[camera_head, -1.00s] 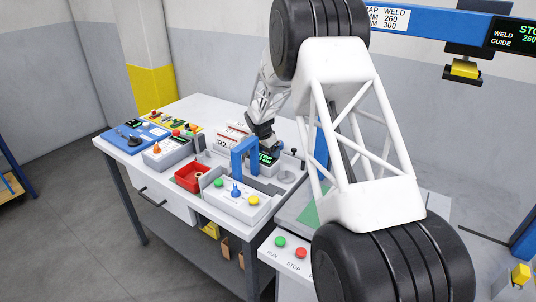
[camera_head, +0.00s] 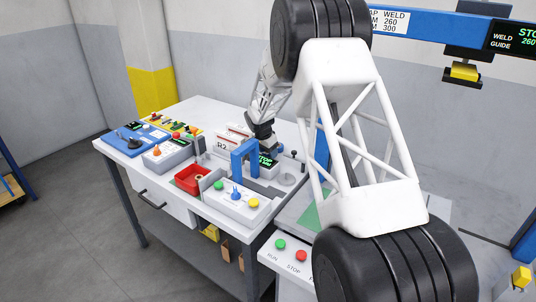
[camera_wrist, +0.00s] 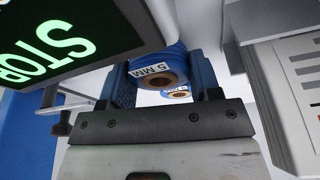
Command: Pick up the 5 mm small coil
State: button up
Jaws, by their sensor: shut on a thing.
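In the wrist view, a blue coil (camera_wrist: 166,55) with a tan hollow core carries a white "5 MM" label. It sits between the two finger pads of my gripper (camera_wrist: 164,82), which is shut on it. A second blue coil (camera_wrist: 172,99) with a white label and tan core shows just beyond it; its label is too small to read surely. Whether the two coils touch is unclear. In the head view, my gripper is down at the bench behind the blue arch, and its fingertips and the held coil are hidden.
A "STOP" display (camera_wrist: 50,48) is close on the left in the wrist view, and a grey slotted housing (camera_wrist: 290,80) is close on the right. The blue arch (camera_head: 237,156), red tray (camera_head: 181,184) and button panel (camera_head: 229,205) crowd the bench (camera_head: 190,105).

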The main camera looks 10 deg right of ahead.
notch_tip(320, 180, up, 9)
dwell(0.5)
